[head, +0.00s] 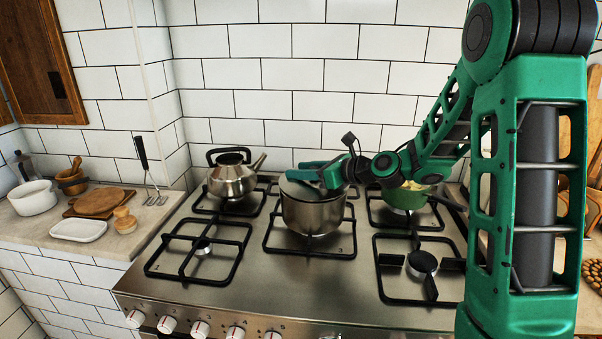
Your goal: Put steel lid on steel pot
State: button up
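The steel pot (312,214) stands upright on the back middle burner of the stove. A grey disc that looks like the steel lid (292,188) shows at the pot's top left, partly hidden by my gripper. I cannot tell whether it sits flat on the rim or is held just above it. My gripper (308,174) reaches in from the right, directly over the pot's top. Its fingertips are small and overlap the lid, so its grip on the lid is unclear.
A steel kettle (232,178) stands left of the pot. A green pan (404,196) with yellowish contents stands right of it, close under my arm. The front burners (203,246) are empty. The left counter holds a white bowl (34,198), a white dish (78,230) and wooden boards (98,202).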

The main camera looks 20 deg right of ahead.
jog(key=shift+s+d+f, duration=0.1)
jog(key=shift+d+f, duration=0.15)
jog(key=shift+d, duration=0.05)
jog(key=v, duration=1.1)
jog(key=shift+s+d+r, duration=0.1)
jog(key=shift+s+r, duration=0.15)
jog(key=shift+r, duration=0.15)
